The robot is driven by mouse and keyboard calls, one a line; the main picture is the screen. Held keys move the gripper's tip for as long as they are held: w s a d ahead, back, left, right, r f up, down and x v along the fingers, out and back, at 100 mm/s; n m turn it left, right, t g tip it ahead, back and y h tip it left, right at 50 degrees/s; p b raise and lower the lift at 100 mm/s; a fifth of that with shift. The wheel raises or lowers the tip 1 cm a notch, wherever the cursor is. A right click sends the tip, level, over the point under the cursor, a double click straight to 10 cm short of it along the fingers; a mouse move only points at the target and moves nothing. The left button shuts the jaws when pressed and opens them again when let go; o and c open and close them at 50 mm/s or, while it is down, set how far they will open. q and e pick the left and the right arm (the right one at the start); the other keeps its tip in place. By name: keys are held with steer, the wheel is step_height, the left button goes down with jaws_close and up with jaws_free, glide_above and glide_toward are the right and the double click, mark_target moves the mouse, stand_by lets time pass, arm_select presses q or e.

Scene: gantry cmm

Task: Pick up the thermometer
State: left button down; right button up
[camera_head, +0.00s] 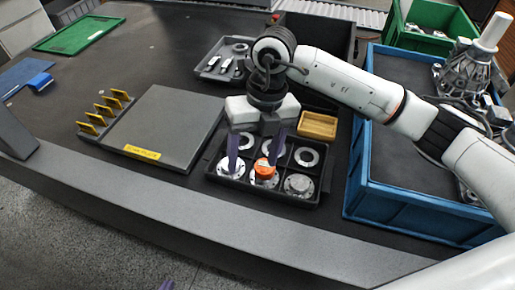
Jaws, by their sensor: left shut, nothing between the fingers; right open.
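My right gripper (254,158) is open, pointing down over the dark parts tray (212,170), with its purple fingers spread apart. A small orange round object (264,168) sits on a metal flange between and just below the fingers, nearer the right finger. It may be the thermometer, but I cannot tell for sure. Whether a finger touches it is unclear. My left gripper (167,285) shows only as purple fingertips at the bottom edge; it is shut and empty, away from the tray.
A grey plate (175,120) with a yellow label and several yellow racks (105,110) lie left of the tray. A wooden box (318,125) and large blue crate (385,205) stand right. A dark tray with tools (213,72) lies behind. The front ledge is bare.

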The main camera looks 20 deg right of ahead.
steer(key=r+h, duration=0.1)
steer(key=h, duration=0.1)
glide_above(265, 165)
steer(key=f, duration=0.3)
steer(key=shift+s+d+f+m+t, duration=0.25)
steer(key=shift+s+f+m+t, duration=0.1)
steer(key=shift+m+t, duration=0.05)
steer(key=f, duration=0.5)
steer(key=shift+w+a+f+p, duration=0.3)
steer(key=shift+f+p, duration=0.1)
steer(key=shift+c, duration=0.4)
steer(key=c, duration=1.2)
steer(key=shift+r, duration=0.15)
